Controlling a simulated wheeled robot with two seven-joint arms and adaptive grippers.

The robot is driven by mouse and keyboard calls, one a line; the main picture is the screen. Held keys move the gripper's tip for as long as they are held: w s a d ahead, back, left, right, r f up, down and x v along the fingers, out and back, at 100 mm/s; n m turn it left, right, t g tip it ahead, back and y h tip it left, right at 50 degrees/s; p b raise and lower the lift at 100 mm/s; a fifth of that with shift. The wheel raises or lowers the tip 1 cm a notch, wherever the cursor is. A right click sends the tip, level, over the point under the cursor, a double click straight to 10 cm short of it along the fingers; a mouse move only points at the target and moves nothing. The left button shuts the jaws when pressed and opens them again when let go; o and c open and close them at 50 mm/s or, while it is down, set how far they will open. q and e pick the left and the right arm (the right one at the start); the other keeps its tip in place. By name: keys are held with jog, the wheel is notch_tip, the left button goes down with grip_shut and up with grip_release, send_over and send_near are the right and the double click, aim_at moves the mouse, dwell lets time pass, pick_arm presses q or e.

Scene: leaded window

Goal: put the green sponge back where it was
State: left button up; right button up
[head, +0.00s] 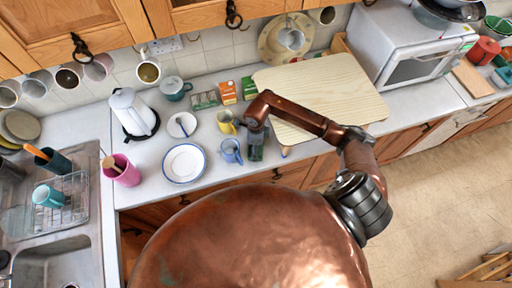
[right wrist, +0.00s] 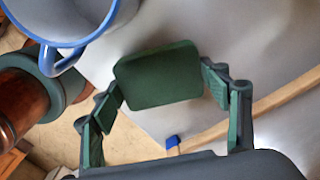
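The green sponge (right wrist: 158,76) is a dark green block with rounded corners in the right wrist view. It sits between the fingertips of my right gripper (right wrist: 162,84), which meet its left and right edges. In the head view my right gripper (head: 256,146) points down over the counter's front part, just right of the blue mug (head: 231,151). The sponge cannot be told clearly from the gripper there. Whether the sponge touches the counter is hard to tell. My left gripper is not in view.
The blue mug also shows close by in the right wrist view (right wrist: 60,18). A blue-tipped wooden handle (right wrist: 235,115) lies on the other side. A yellow mug (head: 227,122), small boxes (head: 228,92), a white plate (head: 185,163) and a large pale board (head: 335,85) surround the gripper.

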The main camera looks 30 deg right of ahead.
jog(key=o, duration=0.4)
jog(key=shift+c, duration=0.2)
jog(key=shift+r, duration=0.1)
jog(key=shift+r, duration=0.15)
notch_tip(320, 180, up, 12)
jog(key=b, duration=0.2)
jog(key=shift+b, duration=0.3)
